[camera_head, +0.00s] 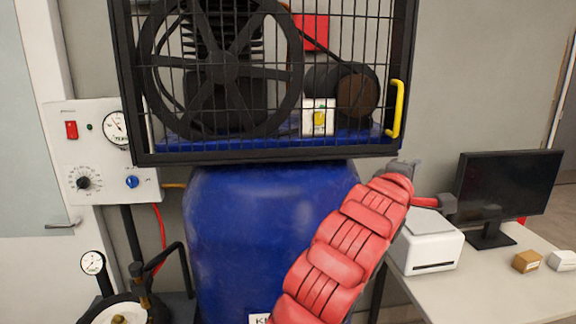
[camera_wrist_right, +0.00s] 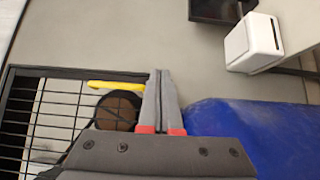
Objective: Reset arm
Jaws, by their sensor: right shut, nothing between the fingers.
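My right arm, in a red padded sleeve, reaches up from the bottom of the head view in front of the blue tank (camera_head: 240,225). Its grey right gripper (camera_head: 403,167) is mostly hidden behind the end of the sleeve, just below the cage's lower right corner. In the right wrist view the gripper (camera_wrist_right: 160,75) has its two fingers together, with nothing between them. There the yellow handle (camera_wrist_right: 115,86) of the cage lies left of the fingers. The handle (camera_head: 397,108) is upright in the head view. My left gripper is not in view.
A black mesh cage (camera_head: 270,158) encloses the pump flywheel (camera_head: 225,68) above the tank. A control panel (camera_head: 100,150) with a gauge is at the left. At the right, a white printer (camera_head: 428,243) and a monitor (camera_head: 508,187) stand on a table (camera_head: 490,290).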

